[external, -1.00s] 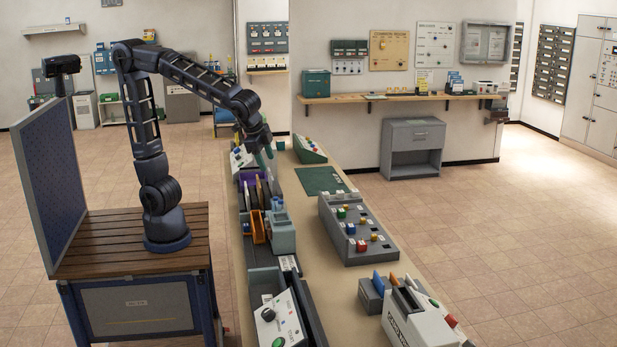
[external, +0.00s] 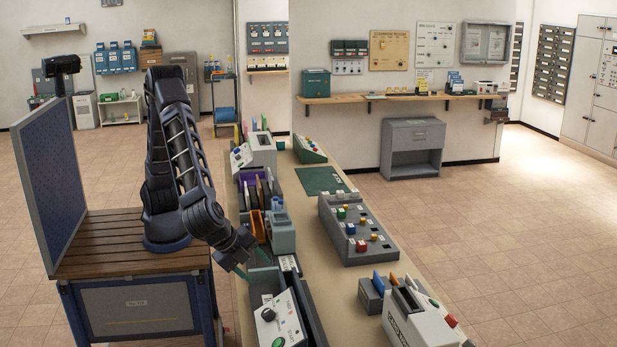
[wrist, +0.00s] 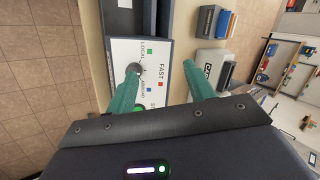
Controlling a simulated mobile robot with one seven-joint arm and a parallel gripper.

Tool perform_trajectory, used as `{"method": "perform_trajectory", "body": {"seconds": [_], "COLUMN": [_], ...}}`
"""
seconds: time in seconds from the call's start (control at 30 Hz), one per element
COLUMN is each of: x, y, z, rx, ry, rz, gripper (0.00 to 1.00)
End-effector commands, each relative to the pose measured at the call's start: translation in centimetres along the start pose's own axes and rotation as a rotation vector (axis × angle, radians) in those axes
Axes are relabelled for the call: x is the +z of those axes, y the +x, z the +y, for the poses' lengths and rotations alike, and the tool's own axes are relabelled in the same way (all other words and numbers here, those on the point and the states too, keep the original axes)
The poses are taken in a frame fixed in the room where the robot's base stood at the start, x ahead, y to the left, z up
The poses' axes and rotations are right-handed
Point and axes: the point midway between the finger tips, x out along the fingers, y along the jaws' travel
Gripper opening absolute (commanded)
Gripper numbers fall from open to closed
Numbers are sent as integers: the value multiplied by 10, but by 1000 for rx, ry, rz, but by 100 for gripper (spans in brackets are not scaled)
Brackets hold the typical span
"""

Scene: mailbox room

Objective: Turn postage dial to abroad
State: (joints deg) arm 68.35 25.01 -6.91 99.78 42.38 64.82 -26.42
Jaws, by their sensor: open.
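The postage dial (external: 268,314) is a dark round knob on a white slanted panel (external: 287,304) at the near end of the long counter. In the wrist view the knob (wrist: 132,69) shows just beyond the left fingertip, between the printed words LOCAL and ABROAD. Which way it points is too small to tell. My gripper (external: 255,266) is open and empty, above the rear of the dial's machine. In the wrist view its green fingers (wrist: 162,72) are spread wide, the left one near the knob, the right one beyond the panel's right edge.
A green button (external: 279,342) sits on the same panel, partly behind the left finger in the wrist view. A blue-grey box (external: 281,237) and sorting slots stand behind the machine. A white-grey box (external: 415,325) and grey button console (external: 352,236) stand to the right.

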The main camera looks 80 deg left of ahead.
Motion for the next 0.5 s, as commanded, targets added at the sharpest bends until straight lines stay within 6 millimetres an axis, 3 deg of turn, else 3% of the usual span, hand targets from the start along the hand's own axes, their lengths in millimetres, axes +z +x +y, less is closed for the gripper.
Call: {"method": "perform_trajectory", "body": {"seconds": [0.03,0.2,0.37,0.5], "x": [-12,-32,-37,-37], "y": [-2,-7,-5,8], "z": [22,65,76,75], "rx": [-10,-34,-42,-41], "ry": [28,75,87,86], "rz": [11,37,44,43], "gripper": [53,53,53,53]}}
